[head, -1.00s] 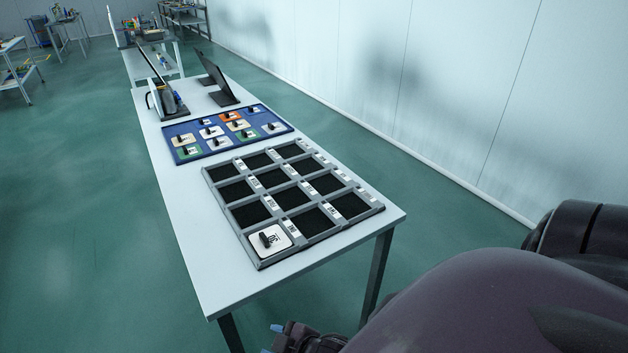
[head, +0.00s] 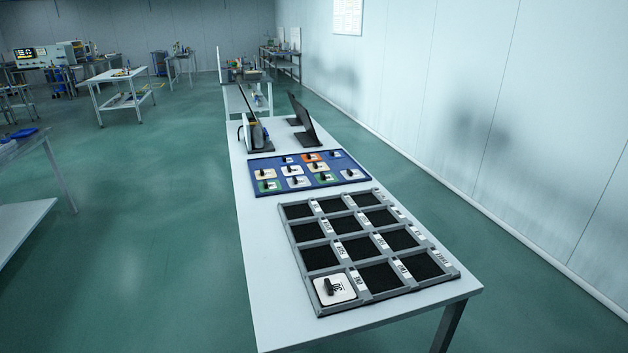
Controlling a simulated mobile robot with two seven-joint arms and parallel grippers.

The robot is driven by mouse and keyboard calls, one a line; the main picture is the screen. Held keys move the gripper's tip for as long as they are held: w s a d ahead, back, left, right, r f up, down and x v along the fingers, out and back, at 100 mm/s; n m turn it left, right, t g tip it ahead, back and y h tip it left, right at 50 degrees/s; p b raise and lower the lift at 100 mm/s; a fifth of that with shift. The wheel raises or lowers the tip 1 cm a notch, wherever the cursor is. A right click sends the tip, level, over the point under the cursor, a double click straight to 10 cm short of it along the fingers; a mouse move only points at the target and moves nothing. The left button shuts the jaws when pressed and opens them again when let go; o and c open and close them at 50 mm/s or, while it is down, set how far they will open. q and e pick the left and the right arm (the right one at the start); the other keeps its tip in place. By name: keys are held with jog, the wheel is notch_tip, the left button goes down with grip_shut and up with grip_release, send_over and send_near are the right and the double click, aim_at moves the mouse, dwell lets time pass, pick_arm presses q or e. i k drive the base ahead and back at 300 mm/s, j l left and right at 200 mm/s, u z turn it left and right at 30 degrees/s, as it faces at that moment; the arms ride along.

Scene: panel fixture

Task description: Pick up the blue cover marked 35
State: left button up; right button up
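A blue tray (head: 257,161) on the table holds several square covers with black handles. I cannot tell which one is the blue cover marked 35, as the labels are too small to read. The pale covers include one in the front row (head: 297,183) and one at the back right (head: 335,155). Neither of my grippers is in view.
A grey panel frame (head: 300,272) with black-lined compartments lies nearer on the white table (head: 262,290). A white cover (head: 334,289) sits in its near-left compartment. Dark screens (head: 303,120) stand behind the tray. A wall is on the right; floor is open at left.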

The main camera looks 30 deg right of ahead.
aim_at(331, 155)
jog(key=l, duration=0.8)
jog(key=k+l+u, duration=0.1)
jog(key=l, duration=0.65)
jog(key=k+l+u, duration=0.1)
jog(key=l, duration=0.35)
jog(key=k+l+u, duration=0.1)
jog(key=l, duration=0.3)
jog(key=k+l+u, duration=0.15)
jog(key=l, duration=0.3)
jog(key=k+l+u, duration=0.1)
jog(key=l, duration=0.3)
jog(key=k+l+u, duration=0.1)
jog(key=l, duration=0.3)
jog(key=k+l+u, duration=0.1)
jog(key=l, duration=0.25)
jog(key=k+l+u, duration=0.15)
jog(key=l, duration=0.25)
jog(key=k+l+u, duration=0.1)
jog(key=l, duration=0.35)
jog(key=l+u, duration=0.3)
jog(key=l, duration=0.55)
jog(key=i+l+u, duration=0.1)
jog(key=l, duration=0.3)
jog(key=i+l+u, duration=0.15)
jog(key=l, duration=0.3)
